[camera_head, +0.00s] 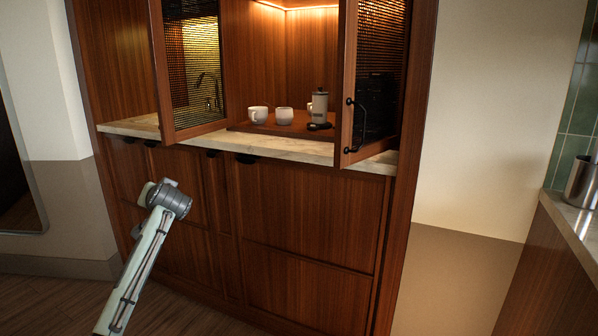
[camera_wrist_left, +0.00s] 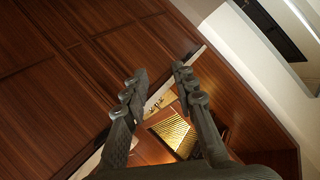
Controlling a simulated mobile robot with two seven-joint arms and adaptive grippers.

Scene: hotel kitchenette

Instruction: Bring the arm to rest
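My left arm comes in from the lower left of the head view and ends in a grey joint in front of the lower cabinet. The left gripper itself cannot be made out there. In the left wrist view my left gripper (camera_wrist_left: 159,73) has its two dark fingers apart, with nothing between the tips. Behind the fingers are the wooden cabinet front and a ribbed glass door panel (camera_wrist_left: 175,132). My right arm and gripper are not in view.
Two glazed cabinet doors stand open, left (camera_head: 188,70) and right (camera_head: 372,140), above the stone counter (camera_head: 285,146). Two white mugs (camera_head: 258,114) (camera_head: 284,116) and a French press (camera_head: 319,105) stand on a wooden tray (camera_head: 262,129). A metal cup (camera_head: 582,182) stands at far right. Floor is clear at lower left.

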